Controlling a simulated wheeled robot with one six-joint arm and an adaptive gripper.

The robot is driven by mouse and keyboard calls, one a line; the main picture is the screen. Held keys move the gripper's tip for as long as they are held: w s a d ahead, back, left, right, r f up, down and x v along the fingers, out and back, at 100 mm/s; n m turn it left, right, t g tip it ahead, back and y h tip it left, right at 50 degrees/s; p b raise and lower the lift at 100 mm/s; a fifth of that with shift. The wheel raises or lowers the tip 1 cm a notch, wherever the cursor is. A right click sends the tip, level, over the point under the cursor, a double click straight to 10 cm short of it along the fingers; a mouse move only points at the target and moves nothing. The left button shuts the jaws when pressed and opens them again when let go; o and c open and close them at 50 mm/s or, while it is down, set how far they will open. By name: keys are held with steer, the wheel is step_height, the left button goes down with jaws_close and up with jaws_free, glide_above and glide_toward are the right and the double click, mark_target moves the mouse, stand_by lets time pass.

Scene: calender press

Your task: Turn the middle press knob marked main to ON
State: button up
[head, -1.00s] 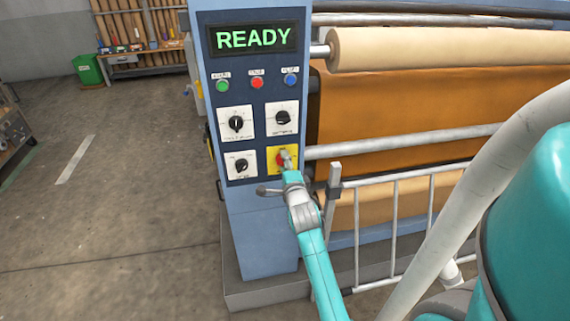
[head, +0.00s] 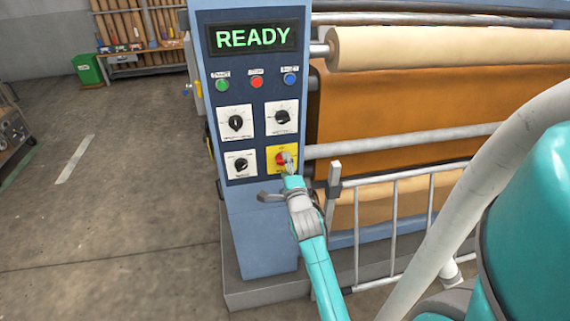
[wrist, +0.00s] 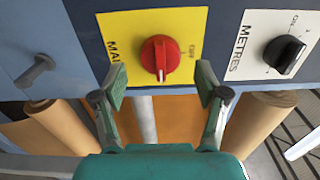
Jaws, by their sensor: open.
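The main knob is red with a white pointer line. It sits on a yellow plate (head: 271,167) at the lower right of the press panel. In the wrist view the red knob (wrist: 158,56) is near the middle of the yellow plate (wrist: 118,25); the plate's lettering is sideways and partly hidden. The white line points toward the bottom of that view. My gripper (wrist: 161,82) is open, with one finger on each side of the knob in the picture and nothing between them. I cannot tell their depth from the plate. In the head view my gripper (head: 290,167) partly covers the knob.
A METRES plate with a black knob (wrist: 285,54) is at the right of the wrist view, and a grey lever (wrist: 37,70) at the left. The display (head: 253,38) reads READY. A metal guard rail (head: 400,185) and rollers stand right of the panel. Open floor lies left.

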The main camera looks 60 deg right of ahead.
steer(key=v, duration=0.9)
steer(key=shift+s+a, duration=0.25)
steer(key=s+a+f+n+t+y, duration=0.2)
steer(key=s+a+f+n+y, duration=0.3)
steer(key=a, duration=0.6)
steer(key=a+f+n+t+y, duration=0.1)
steer(key=a+f+n+y, duration=0.15)
steer(key=a+n, duration=0.7)
steer(key=s+a+n+y, duration=0.6)
steer(key=s+a+n, duration=0.7)
steer(key=s+a, duration=0.2)
steer(key=v, duration=0.2)
steer(key=shift+s+a, duration=0.2)
steer(key=shift+s, duration=0.2)
steer(key=shift+n, duration=0.25)
steer(key=shift+c, duration=0.2)
